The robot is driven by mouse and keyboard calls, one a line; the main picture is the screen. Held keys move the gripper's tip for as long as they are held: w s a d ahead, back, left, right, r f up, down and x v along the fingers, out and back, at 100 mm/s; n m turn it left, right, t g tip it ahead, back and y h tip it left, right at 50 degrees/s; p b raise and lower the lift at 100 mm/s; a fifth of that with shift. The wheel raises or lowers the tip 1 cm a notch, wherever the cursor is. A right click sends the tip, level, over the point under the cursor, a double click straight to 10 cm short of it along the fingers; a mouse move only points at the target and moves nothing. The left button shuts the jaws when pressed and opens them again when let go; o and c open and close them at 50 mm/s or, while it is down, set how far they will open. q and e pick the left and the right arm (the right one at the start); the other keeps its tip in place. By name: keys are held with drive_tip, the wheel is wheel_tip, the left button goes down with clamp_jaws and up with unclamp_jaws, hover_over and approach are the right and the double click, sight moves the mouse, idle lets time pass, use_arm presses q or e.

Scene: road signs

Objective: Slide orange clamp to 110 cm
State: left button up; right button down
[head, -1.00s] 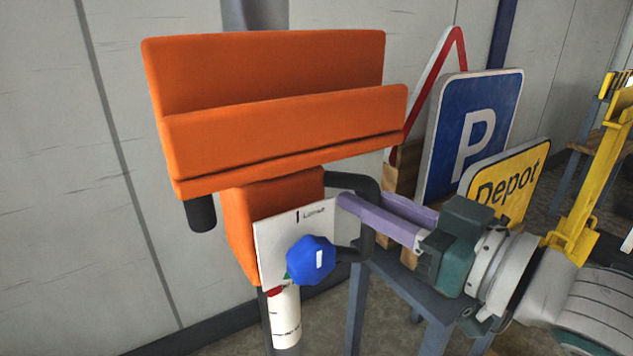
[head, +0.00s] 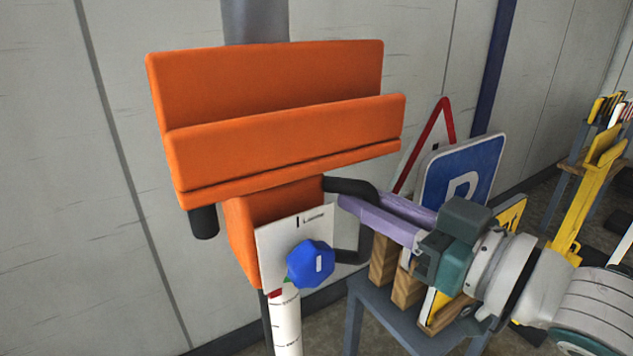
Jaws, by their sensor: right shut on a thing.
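The orange clamp (head: 275,150) sits on a grey upright post (head: 254,20), with a wide orange trough on top. A white plate (head: 280,235) with a dial-like mark faces me at its lower front. A blue knob (head: 311,263) stands on the plate. A black loop handle (head: 350,186) juts out on the right. My right gripper (head: 362,208), with purple fingers, is shut on this handle. A white scale strip (head: 286,325) with dark marks shows below the clamp, with a red spot at its top; its numbers are too small to read. My left gripper is out of view.
A grey table (head: 385,315) behind my right gripper holds a red-edged triangle sign (head: 441,118), a blue P sign (head: 480,160) and a partly hidden yellow sign (head: 510,215) in wooden blocks. A panelled wall (head: 90,200) stands behind the post.

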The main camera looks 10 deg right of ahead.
sight(392, 146)
wheel_tip(392, 146, up, 8)
drive_tip(key=p, duration=0.4)
drive_tip(key=shift+f+p, duration=0.25)
drive_tip(key=shift+p, duration=0.1)
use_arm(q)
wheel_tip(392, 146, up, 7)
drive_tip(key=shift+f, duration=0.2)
use_arm(e)
drive_tip(key=c, duration=0.8)
unclamp_jaws()
drive_tip(key=shift+w, duration=0.1)
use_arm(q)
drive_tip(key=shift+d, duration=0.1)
use_arm(e)
drive_tip(key=shift+o, duration=0.2)
drive_tip(key=shift+f, duration=0.1)
drive_tip(key=shift+s, duration=0.25)
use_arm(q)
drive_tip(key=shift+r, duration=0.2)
use_arm(e)
drive_tip(key=v, duration=0.9)
drive_tip(key=shift+s+d+f, duration=0.2)
drive_tip(key=shift+d+f, duration=0.05)
drive_tip(key=shift+f, duration=0.05)
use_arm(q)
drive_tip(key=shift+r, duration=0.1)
